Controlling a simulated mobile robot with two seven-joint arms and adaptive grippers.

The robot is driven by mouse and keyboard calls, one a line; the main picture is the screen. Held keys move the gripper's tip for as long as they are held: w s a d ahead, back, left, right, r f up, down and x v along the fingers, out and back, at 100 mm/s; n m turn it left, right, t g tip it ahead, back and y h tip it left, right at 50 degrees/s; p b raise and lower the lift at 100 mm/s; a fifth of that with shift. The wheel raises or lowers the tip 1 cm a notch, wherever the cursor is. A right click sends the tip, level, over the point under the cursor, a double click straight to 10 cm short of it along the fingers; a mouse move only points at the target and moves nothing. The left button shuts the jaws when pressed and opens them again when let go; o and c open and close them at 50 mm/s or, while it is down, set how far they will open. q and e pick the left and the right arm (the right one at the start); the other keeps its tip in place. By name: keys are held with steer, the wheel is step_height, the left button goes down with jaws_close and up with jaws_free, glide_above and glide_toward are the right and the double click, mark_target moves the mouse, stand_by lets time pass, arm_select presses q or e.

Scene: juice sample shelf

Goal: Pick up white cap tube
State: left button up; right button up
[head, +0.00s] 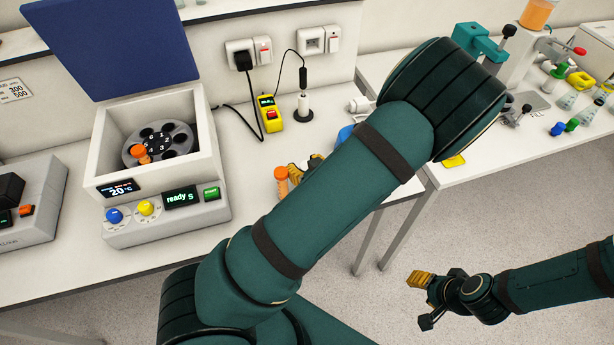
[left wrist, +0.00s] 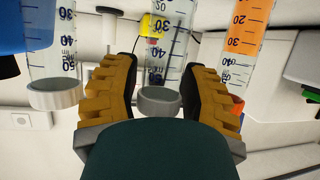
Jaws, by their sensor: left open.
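In the left wrist view a clear graduated tube (left wrist: 170,55) with a pale grey-white cap-like end (left wrist: 158,102) lies between the two yellow fingers of my left gripper (left wrist: 158,90). The fingers are open, with a gap on both sides of it. A second clear tube (left wrist: 50,60) with a similar pale end (left wrist: 54,95) is left of the fingers. An orange-filled tube (left wrist: 247,25) is on the right. In the head view my left gripper (head: 303,166) is mostly hidden behind my left arm, beside an orange-capped tube (head: 281,180). My right gripper (head: 420,280) hangs over the floor, its finger gap unclear.
A centrifuge (head: 205,215) with its blue lid (head: 115,45) raised stands on the left bench, an orange-capped tube (head: 140,152) in its rotor. A yellow device (head: 270,114) and a black-and-white stand (head: 303,105) are behind. The right bench (head: 480,155) holds flasks and equipment.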

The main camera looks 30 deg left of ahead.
arm_select(q)
steer(key=shift+w+a+f, duration=0.1)
steer(key=shift+a, duration=0.05)
jaws_close()
stand_by(0.4)
